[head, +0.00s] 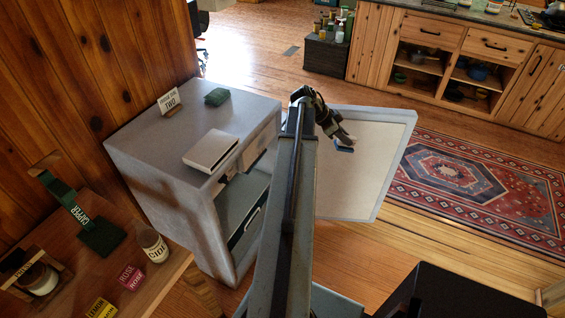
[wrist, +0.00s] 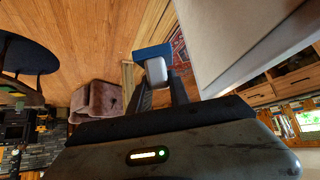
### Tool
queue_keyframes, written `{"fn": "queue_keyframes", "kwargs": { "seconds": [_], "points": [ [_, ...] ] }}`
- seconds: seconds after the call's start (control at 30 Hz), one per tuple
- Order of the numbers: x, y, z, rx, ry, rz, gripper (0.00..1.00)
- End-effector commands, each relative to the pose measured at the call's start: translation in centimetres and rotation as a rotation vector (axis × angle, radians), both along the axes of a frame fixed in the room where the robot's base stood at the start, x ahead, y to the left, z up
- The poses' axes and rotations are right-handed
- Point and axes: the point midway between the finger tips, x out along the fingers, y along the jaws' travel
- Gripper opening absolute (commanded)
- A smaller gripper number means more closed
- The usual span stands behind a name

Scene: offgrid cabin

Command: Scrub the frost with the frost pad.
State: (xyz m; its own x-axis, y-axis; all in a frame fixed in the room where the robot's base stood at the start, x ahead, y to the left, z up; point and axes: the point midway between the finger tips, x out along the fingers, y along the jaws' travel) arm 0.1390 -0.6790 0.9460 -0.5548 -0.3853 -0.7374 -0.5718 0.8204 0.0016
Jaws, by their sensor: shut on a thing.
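The frost pad is a small blue pad with a pale grip; it shows at my gripper's tip in the head view (head: 344,149) and in the wrist view (wrist: 145,52). My gripper (head: 341,138) is shut on the pale grip, with the fingers on either side of it in the wrist view (wrist: 158,88). In the head view the pad appears in front of the open fridge door's (head: 362,180) pale inner face; I cannot tell whether it touches. The grey fridge (head: 150,150) stands open, its inside partly hidden by my arm. I cannot make out frost clearly.
On the fridge top are a green block (head: 217,97), a pale flat box (head: 210,150) and a small sign (head: 168,102). A wooden shelf (head: 165,275) with jars and cards is at lower left. A red rug (head: 480,190) lies right of the door.

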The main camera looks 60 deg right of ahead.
Motion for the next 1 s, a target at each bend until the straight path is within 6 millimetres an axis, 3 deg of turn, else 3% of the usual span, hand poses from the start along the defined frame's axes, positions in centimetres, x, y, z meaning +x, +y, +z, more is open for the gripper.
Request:
{"fn": "queue_keyframes", "kwargs": {
  "seconds": [0.03, 0.13, 0.2, 0.3, 0.4, 0.53, 0.67, 1.0],
  "points": [
    [1.7, 0.1, -3.6, 0.061, -0.090, -0.058, 0.00],
    [5.2, 2.2, -8.5, 0.193, -0.342, -0.210, 0.00],
    [7.9, 3.9, -10.9, 0.268, -0.544, -0.309, 0.00],
    [11.9, 6.3, -12.4, 0.335, -0.818, -0.422, 0.00],
    [16.0, 8.3, -12.7, 0.366, -1.034, -0.491, 0.00],
    [19.4, 9.4, -12.2, 0.379, -1.181, -0.524, 0.00],
    [20.5, 9.6, -11.7, 0.381, -1.225, -0.532, 0.00],
    [20.6, 9.5, -11.6, 0.381, -1.225, -0.531, 0.00]
  ]
}}
